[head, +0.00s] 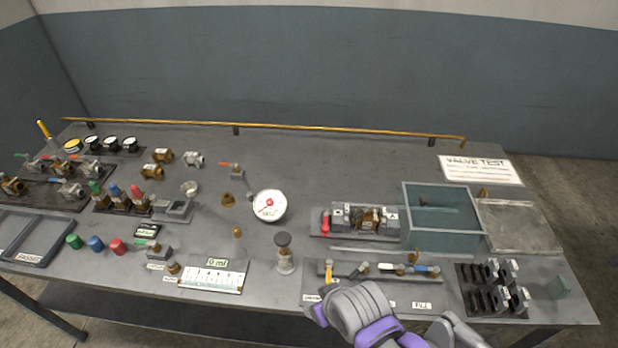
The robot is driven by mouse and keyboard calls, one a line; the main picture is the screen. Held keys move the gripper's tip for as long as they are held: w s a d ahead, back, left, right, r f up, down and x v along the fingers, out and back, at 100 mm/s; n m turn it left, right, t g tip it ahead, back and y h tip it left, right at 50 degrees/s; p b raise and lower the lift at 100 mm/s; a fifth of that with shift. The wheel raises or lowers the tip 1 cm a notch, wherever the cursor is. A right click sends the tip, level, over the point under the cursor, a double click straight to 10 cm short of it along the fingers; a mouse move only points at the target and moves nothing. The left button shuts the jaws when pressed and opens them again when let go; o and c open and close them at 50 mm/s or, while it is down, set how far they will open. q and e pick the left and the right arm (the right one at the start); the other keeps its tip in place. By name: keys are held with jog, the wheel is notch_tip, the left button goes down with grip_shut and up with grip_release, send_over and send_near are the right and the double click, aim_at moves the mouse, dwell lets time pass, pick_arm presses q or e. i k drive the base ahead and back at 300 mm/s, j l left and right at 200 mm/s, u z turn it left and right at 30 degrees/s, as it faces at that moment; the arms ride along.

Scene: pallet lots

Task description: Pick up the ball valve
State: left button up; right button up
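Several small valves stand on the grey workbench (300,190). At the left, a dark board holds metal valves, one with a green lever (36,165) and one with a reddish lever (68,167). A separate small valve with a red lever (236,170) stands mid-bench behind the pressure gauge. I cannot tell which one is the ball valve of the task. My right gripper (322,312), grey and purple, is at the front edge, far from these valves; its fingers are too hidden to read. My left gripper is out of view.
A white pressure gauge (269,206) and a knobbed post (284,255) stand mid-bench. A clamp fixture (360,220) and a glass-walled tank (440,217) stand at the right. A grey tray (35,238) lies front left. The back middle is clear, before a brass rail (290,128).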

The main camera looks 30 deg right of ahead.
aim_at(370, 219)
jog(key=i+l+z, duration=0.1)
jog(key=z, duration=0.95)
jog(key=i+l, duration=0.05)
